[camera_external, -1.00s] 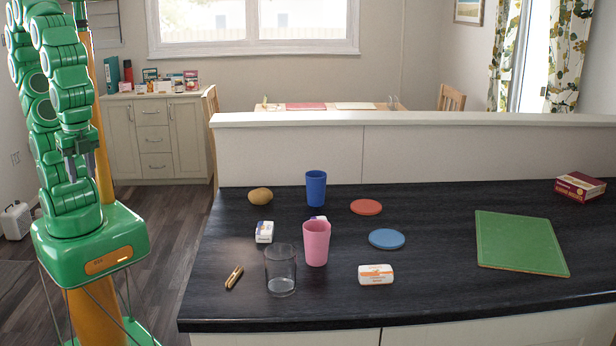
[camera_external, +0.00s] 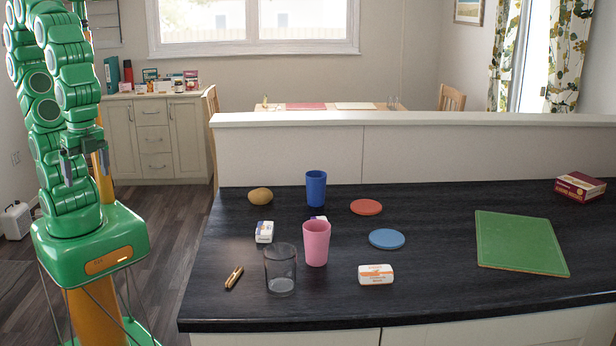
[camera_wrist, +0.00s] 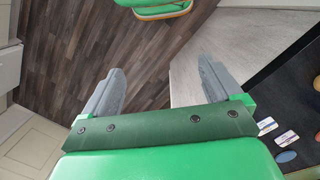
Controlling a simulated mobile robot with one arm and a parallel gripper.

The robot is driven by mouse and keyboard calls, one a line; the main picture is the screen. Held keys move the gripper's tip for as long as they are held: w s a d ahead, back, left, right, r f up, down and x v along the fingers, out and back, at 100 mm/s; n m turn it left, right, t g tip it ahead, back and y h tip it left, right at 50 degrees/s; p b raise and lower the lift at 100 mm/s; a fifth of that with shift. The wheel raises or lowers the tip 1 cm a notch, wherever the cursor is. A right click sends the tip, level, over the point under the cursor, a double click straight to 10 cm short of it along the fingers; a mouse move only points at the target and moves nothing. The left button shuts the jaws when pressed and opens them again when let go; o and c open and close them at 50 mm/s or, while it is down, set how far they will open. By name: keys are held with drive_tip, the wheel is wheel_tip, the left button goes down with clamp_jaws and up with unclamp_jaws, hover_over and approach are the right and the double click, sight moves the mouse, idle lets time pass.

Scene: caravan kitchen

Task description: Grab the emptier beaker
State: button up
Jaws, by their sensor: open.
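Three beakers stand upright on the dark counter (camera_external: 420,290) in the external view. The clear beaker (camera_external: 281,272) is at the front left, the pink beaker (camera_external: 316,244) just right of and behind it, and the blue beaker (camera_external: 316,189) farther back. The clear one looks empty; the insides of the pink and blue ones cannot be made out. My gripper (camera_external: 86,170) is open and empty, above the floor left of the counter and well apart from the beakers. In the wrist view, the gripper (camera_wrist: 162,66) has nothing between its fingers.
On the counter are a potato (camera_external: 260,196), small boxes (camera_external: 264,232), a red disc (camera_external: 366,207), a blue disc (camera_external: 387,239), a white-orange packet (camera_external: 376,274), a brown clip-like item (camera_external: 234,277), a green board (camera_external: 519,243) and a dark red box (camera_external: 580,187). A raised ledge (camera_external: 420,119) runs behind.

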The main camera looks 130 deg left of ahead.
drive_tip(key=w+a+r+n+t, duration=0.1)
drive_tip(key=w+a+n, duration=0.1)
drive_tip(key=w+a, duration=0.35)
drive_tip(key=w+a+r+n+t, duration=0.1)
drive_tip(key=w+a+t, duration=0.1)
drive_tip(key=w, duration=0.7)
drive_tip(key=n+t+y, duration=0.2)
drive_tip(key=n+y, duration=0.1)
approach(318, 187)
drive_tip(key=a+f, duration=0.1)
drive_tip(key=s+a+f, duration=0.1)
drive_tip(key=f, duration=0.1)
drive_tip(key=shift+s+f, duration=0.1)
drive_tip(key=shift+f, duration=0.1)
drive_tip(key=shift+a, duration=0.2)
drive_tip(key=shift+x, duration=3.9)
drive_tip(key=shift+a, duration=0.1)
